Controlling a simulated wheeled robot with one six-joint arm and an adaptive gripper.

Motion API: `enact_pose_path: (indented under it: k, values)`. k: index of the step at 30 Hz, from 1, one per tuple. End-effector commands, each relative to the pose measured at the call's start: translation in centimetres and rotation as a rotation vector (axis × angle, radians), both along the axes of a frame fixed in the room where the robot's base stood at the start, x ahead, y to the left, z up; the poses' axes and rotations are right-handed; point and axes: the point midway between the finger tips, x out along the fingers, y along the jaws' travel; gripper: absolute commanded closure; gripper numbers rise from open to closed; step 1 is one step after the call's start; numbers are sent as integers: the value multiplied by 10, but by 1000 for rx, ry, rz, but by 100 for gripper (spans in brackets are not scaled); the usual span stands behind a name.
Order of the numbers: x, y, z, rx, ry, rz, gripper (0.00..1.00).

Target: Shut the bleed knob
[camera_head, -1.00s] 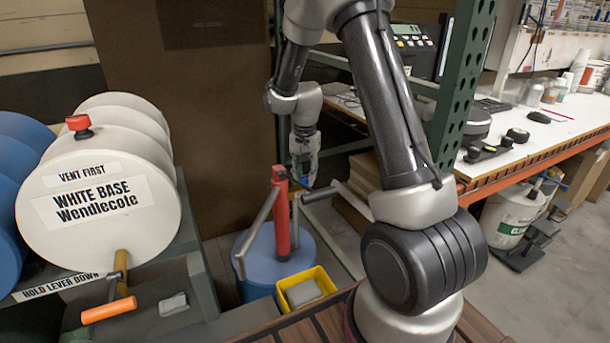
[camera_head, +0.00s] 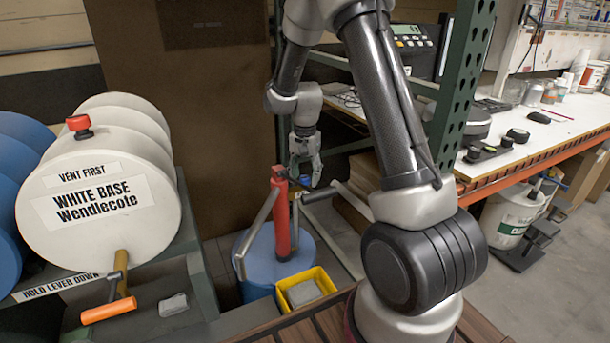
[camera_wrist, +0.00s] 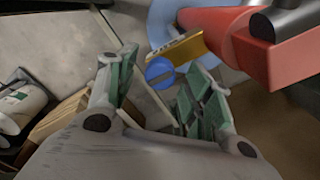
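The blue bleed knob (camera_wrist: 160,73) has a slot across its face and sits by a brass-coloured fitting (camera_wrist: 176,50) on the red pump (camera_wrist: 245,45). In the head view the knob (camera_head: 303,181) is a small blue spot beside the top of the red pump body (camera_head: 281,215). My gripper (camera_head: 305,168) is just above it. In the wrist view my gripper (camera_wrist: 165,70) is open, with green-padded fingers on either side of the knob in the picture. I see no finger clearly touching the knob, and its depth between them is hard to tell.
The pump stands on a blue drum (camera_head: 270,262) with a yellow bin (camera_head: 308,290) in front. A dark handle (camera_head: 320,194) sticks out right of the pump. A green rack post (camera_head: 462,90) and a bench (camera_head: 545,135) are at the right. A white drum (camera_head: 98,210) is at the left.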

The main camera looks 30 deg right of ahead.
Motion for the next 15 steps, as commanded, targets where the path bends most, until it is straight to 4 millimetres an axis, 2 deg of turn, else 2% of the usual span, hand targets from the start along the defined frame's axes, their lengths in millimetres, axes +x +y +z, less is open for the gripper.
enact_pose_path:
  k: [4, 7, 15]
  values:
    - [0, 0, 1, 0, 0, 0, 49]
    - [1, 0, 11, 0, -3, 0, 49]
    - [1, 0, 68, 1, -5, 0, 49]
